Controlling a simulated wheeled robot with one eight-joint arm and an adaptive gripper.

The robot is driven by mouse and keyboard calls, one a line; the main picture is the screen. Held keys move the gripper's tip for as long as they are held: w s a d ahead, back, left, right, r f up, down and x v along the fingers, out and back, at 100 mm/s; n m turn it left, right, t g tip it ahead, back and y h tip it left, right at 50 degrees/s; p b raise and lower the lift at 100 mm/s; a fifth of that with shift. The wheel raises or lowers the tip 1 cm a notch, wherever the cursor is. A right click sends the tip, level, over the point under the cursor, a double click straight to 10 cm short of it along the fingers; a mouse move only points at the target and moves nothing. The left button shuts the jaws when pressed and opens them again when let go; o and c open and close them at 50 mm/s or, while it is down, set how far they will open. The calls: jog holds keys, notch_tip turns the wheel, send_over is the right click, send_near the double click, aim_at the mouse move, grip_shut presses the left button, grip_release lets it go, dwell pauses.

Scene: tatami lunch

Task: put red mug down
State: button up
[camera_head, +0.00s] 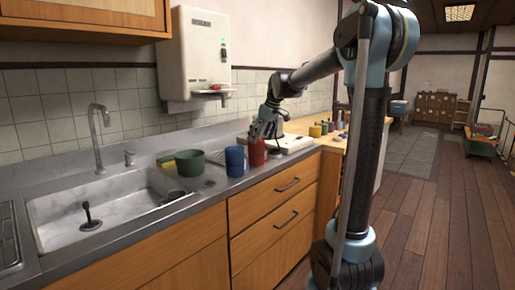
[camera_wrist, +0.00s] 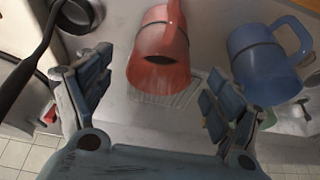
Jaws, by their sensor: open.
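The red mug (camera_head: 257,152) stands upright on the grey counter, to the right of the blue mug (camera_head: 236,161) and close to it. My gripper (camera_head: 267,128) is above and just behind the red mug, partly overlapping it in the head view. In the wrist view the red mug (camera_wrist: 160,58) lies ahead, between the lines of the two fingers. The fingers of my gripper (camera_wrist: 158,92) are spread wide, with a visible gap to the mug and nothing held. The blue mug (camera_wrist: 265,68) is to the right there, its handle showing.
A green pot (camera_head: 188,163) stands left of the mugs, beside the sink (camera_head: 130,205). A white appliance (camera_head: 291,146) sits right of the red mug. A dark pan (camera_wrist: 78,15) with a long handle shows in the wrist view. The tiled wall is close behind.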

jog(key=shift+v, duration=1.5)
jog(key=s+d+f+m+h, duration=0.1)
jog(key=s+d+f+m, duration=0.2)
jog(key=s+d+f, duration=0.4)
jog(key=s+d+f+m+h, duration=0.1)
jog(key=s+d+f+m, duration=0.2)
jog(key=s, duration=1.5)
jog(key=s+d+f+m+h, duration=0.1)
jog(key=s+d+f+m, duration=0.3)
jog(key=s+d+f, duration=0.7)
notch_tip(320, 180, down, 5)
jog(key=shift+s+r+g+h, duration=0.1)
jog(key=shift+s+g+h, duration=0.2)
jog(key=shift+s, duration=0.95)
